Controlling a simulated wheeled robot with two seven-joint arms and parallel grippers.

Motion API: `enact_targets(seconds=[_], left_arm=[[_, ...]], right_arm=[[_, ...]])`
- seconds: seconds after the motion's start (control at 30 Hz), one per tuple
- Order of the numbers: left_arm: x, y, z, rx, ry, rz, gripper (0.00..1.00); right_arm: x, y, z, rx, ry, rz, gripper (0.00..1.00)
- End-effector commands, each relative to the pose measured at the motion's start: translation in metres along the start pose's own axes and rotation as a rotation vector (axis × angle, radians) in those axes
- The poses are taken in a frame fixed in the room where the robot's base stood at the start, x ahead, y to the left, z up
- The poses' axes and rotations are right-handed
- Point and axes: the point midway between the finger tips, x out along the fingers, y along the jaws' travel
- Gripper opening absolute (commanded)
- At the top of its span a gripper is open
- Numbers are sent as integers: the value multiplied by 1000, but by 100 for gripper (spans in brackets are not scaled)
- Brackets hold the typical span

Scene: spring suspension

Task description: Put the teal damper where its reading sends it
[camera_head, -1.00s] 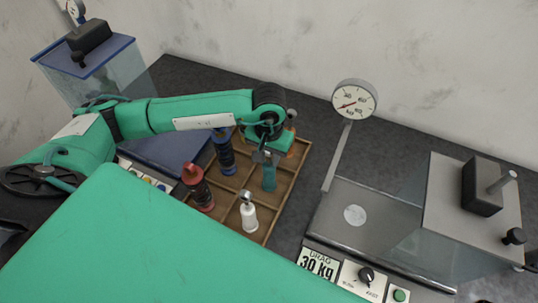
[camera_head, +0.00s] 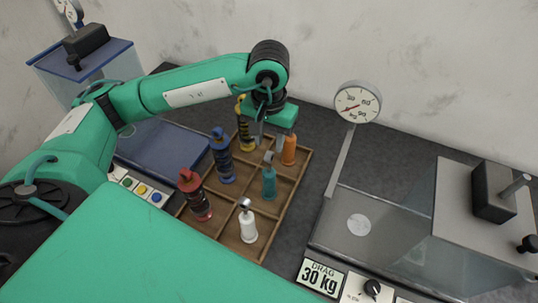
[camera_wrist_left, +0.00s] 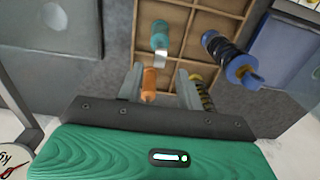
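The teal damper (camera_head: 268,182) stands in a compartment of the wooden tray (camera_head: 272,228), its grey top end showing. It also shows in the left wrist view (camera_wrist_left: 160,38), beyond my fingertips. My left gripper (camera_head: 268,140) is above and behind it, apart from it. Its two fingers (camera_wrist_left: 158,86) are spread with nothing held between them. The orange damper (camera_head: 289,150) shows between the fingers in the wrist view but stands in the tray. A round dial (camera_head: 357,102) on a post has its red needle toward the lower left. My right gripper is not in view.
Blue (camera_head: 222,158), red (camera_head: 195,196), white (camera_head: 248,222) and yellow-black (camera_head: 244,125) dampers also stand in the tray. A clear-walled rig (camera_head: 440,215) with a "DRAG 30 kg" sign (camera_head: 319,277) is on the right. A blue-lidded rig (camera_head: 82,58) is at left.

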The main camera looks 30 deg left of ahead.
Motion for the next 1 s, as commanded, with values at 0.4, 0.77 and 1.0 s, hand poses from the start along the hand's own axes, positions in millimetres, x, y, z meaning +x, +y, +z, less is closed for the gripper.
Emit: enact_targets(seconds=[0.4,0.77,1.0], left_arm=[[-29,0,0,1,0,0,37],[-29,0,0,1,0,0,37],[-44,0,0,1,0,1,37]], right_arm=[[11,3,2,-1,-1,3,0],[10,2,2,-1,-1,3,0],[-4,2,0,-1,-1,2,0]])
